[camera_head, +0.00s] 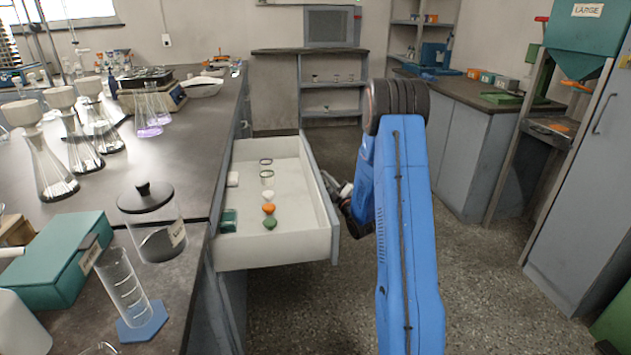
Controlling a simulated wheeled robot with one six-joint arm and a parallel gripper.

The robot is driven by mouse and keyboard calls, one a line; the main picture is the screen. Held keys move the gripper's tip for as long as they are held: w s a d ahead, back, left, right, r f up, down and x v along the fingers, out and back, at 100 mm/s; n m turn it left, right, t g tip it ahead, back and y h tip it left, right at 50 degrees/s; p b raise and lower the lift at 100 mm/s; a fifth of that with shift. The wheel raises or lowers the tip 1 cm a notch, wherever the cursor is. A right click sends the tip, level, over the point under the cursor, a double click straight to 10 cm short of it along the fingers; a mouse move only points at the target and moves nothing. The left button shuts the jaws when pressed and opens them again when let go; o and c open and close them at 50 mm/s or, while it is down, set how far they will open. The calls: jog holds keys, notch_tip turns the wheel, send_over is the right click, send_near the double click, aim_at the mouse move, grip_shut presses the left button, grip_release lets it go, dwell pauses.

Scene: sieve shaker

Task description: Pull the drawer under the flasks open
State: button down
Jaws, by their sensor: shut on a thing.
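The drawer (275,251) stands pulled out from the bench on the left, and its inside shows. Small items lie in it: a green block, white pieces, an orange piece, a green piece and clear rings. The flasks (46,170) stand on the bench top above and to the left of the drawer. My gripper (343,190) is at the outer side of the drawer's front panel (322,203), mostly hidden behind my blue arm. It is shut on the drawer's handle, though the fingertips and the handle are hard to make out.
A lidded glass jar (155,230), a teal box (60,262) and a measuring cylinder (124,285) stand near the bench edge. Grey cabinets (465,150) and a teal machine (580,45) are on the right. The speckled floor (490,270) right of the drawer is clear.

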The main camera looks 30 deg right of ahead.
jog(key=shift+s+d, duration=0.15)
jog(key=shift+d, duration=0.25)
jog(key=c, duration=2.2)
grip_release()
jog(key=shift+o, duration=0.2)
jog(key=shift+s, duration=0.1)
jog(key=v, duration=1.7)
jog(key=shift+s+f, duration=0.1)
jog(key=shift+f, duration=0.05)
